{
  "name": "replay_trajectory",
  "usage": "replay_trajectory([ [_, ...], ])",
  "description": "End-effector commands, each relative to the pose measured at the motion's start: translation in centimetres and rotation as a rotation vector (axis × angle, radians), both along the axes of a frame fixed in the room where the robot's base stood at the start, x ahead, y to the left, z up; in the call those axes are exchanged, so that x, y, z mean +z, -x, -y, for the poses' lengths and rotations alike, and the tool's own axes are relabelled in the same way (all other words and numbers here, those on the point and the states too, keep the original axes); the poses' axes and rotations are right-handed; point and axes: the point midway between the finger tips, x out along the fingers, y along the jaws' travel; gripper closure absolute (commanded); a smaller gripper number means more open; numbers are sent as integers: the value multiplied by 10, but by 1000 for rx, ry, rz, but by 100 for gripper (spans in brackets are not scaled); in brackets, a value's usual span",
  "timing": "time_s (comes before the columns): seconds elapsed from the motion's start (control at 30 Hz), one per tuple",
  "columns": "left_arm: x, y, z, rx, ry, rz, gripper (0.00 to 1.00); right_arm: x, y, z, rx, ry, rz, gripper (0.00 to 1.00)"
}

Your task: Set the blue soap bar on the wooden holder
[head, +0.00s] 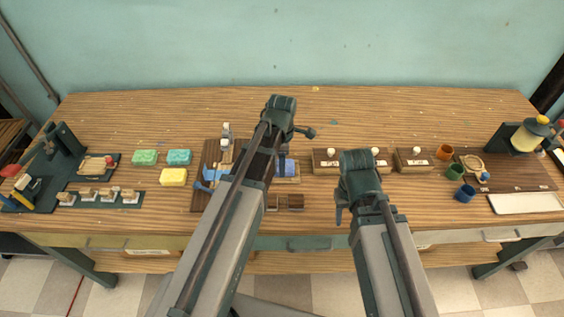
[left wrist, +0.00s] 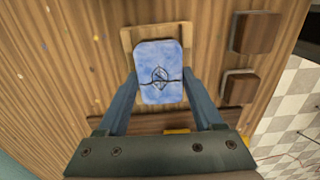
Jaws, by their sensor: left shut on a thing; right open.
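The blue soap bar (left wrist: 160,62), marbled with a dark emblem and a dark line across it, is between the fingers of my left gripper (left wrist: 159,84), which is shut on it. In the head view the soap (head: 288,166) shows partly behind my left arm. The light wooden holder (left wrist: 127,38) is under the soap, its rim showing at the top and left; I cannot tell whether they touch. My right gripper (head: 346,206) is open, empty and apart to the right, its fingers mostly hidden.
Green (head: 145,157), teal (head: 179,156) and yellow (head: 173,177) bars lie left. A dark board with a blue tool (head: 212,176) is beside my left arm. Wooden blocks with white knobs (head: 416,161) and cups (head: 445,152) stand right. The table's back strip is clear.

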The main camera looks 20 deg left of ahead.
Motion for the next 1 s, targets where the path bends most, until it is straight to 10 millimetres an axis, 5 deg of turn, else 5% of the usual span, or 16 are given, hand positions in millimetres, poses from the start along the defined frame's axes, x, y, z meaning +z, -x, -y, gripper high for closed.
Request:
replay_trajectory([
  [0.7, -5, 0, 0, 0, 0, 0, 92, -5, 0, 0, 0, 0, 0, 50],
  [0.73, -5, 0, 0, 0, 0, 0, 30, -5, 0, 0, 0, 0, 0, 50],
  [0.9, -5, 0, 0, 0, 0, 0, 0, -5, 0, 0, 0, 0, 0, 50],
  [1.0, -5, 0, 0, 0, 0, 0, 0, -5, 0, 0, 0, 0, 0, 50],
])
